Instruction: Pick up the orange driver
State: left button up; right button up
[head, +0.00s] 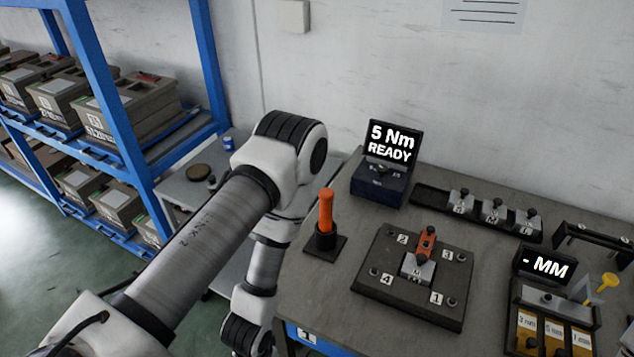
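The orange driver (326,208) stands upright in a black holder (325,243) on the grey workbench, left of the numbered fixture plate. Only its orange handle shows above the black collar; its lower part is hidden. My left arm comes in from the left, bends at a high joint and runs down beside the bench's left edge. Its gripper is not visible. My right arm and gripper are not in view.
A fixture plate (376,285) carries a metal block (418,268) with an orange part (427,241) on top. Behind stands a "5 Nm READY" display (393,143). A dark tray (432,196) holds several blocks. A "- MM" display (546,264) stands right. Blue shelving (212,70) stands left.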

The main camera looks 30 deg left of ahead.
aim_at(326, 195)
jog(key=u, duration=0.85)
